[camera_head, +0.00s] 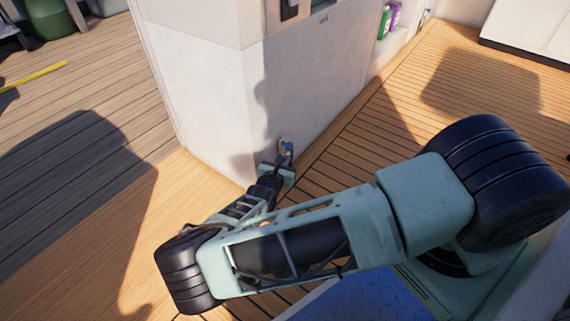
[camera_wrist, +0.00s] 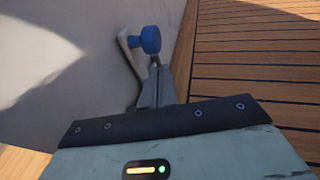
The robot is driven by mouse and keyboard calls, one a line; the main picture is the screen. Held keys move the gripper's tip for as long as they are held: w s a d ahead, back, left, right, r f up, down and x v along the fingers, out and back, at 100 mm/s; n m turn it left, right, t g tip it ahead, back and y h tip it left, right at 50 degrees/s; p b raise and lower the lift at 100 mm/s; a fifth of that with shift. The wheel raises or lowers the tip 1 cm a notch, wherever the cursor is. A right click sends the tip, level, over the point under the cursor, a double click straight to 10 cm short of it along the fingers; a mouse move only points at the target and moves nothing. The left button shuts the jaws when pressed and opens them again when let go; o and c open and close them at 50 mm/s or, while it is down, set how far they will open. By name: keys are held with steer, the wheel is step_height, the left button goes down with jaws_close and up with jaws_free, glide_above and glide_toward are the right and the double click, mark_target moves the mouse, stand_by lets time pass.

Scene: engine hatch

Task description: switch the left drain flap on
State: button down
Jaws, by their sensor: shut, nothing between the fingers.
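The drain flap (camera_wrist: 130,48) is a pale plate low on the white wall, with a round blue knob (camera_wrist: 151,39) on it. In the head view the blue knob (camera_head: 288,146) shows near the wall's lower corner, just beyond my gripper (camera_head: 283,165). In the wrist view my gripper (camera_wrist: 155,82) is shut and empty. Its fingertips are right below the knob, close to it or touching; I cannot tell which. The fingers hide part of the flap's lower end.
The white wall block (camera_head: 210,90) stands right beside my gripper. Wooden deck (camera_head: 480,75) lies open to the right and left. Green and purple bottles (camera_head: 388,18) stand in a recess farther along the wall. A yellow pole (camera_head: 35,75) lies at the far left.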

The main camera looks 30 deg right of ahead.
steer(key=f+p+v, duration=0.2)
steer(key=p+v, duration=0.2)
steer(key=v, duration=0.6)
steer(key=shift+s+a+f, duration=0.2)
steer(key=shift+s+a, duration=0.15)
steer(key=shift+a, duration=0.15)
